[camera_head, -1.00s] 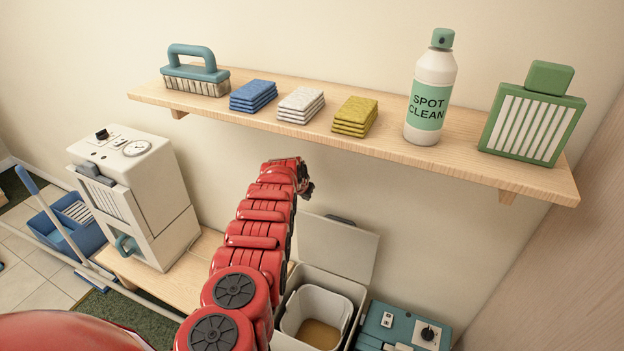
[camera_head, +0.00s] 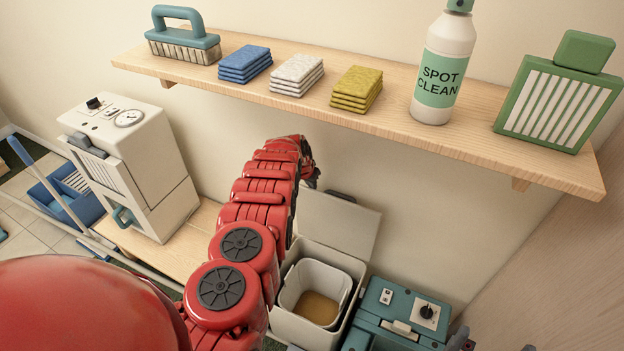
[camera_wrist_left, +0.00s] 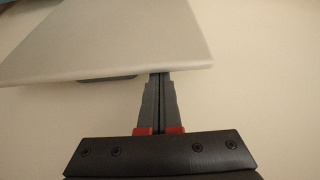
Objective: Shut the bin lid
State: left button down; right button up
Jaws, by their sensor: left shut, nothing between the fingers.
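The bin (camera_head: 310,325) stands on the floor against the wall, with a pale liner bucket (camera_head: 318,290) inside. Its lid (camera_head: 338,226) stands open, raised up at the back near the wall. My left gripper (camera_head: 312,178) is at the end of the red arm, beside the lid's upper left part. In the left wrist view the lid (camera_wrist_left: 110,40) fills the upper left, and my left gripper (camera_wrist_left: 160,78) is shut, its fingertips at the lid's edge. Whether they touch it I cannot tell. My right gripper is not in view.
A wooden shelf (camera_head: 480,137) runs above the arm, bearing a brush, folded cloths, a spray bottle and a green-framed item. A teal machine (camera_head: 400,315) stands right of the bin. A white machine (camera_head: 135,165) is at left.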

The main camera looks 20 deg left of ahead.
pick_arm(q)
jog(key=shift+s+r, duration=0.2)
jog(key=shift+w+f, duration=0.1)
jog(key=shift+f+b, duration=0.45)
jog(key=shift+f, duration=0.25)
dwell(0.3)
jog(key=shift+s+r+p, duration=0.15)
jog(key=shift+s+p, duration=0.65)
jog(key=shift+p, duration=1.1)
jog(key=shift+s, duration=0.15)
jog(key=shift+p, duration=0.35)
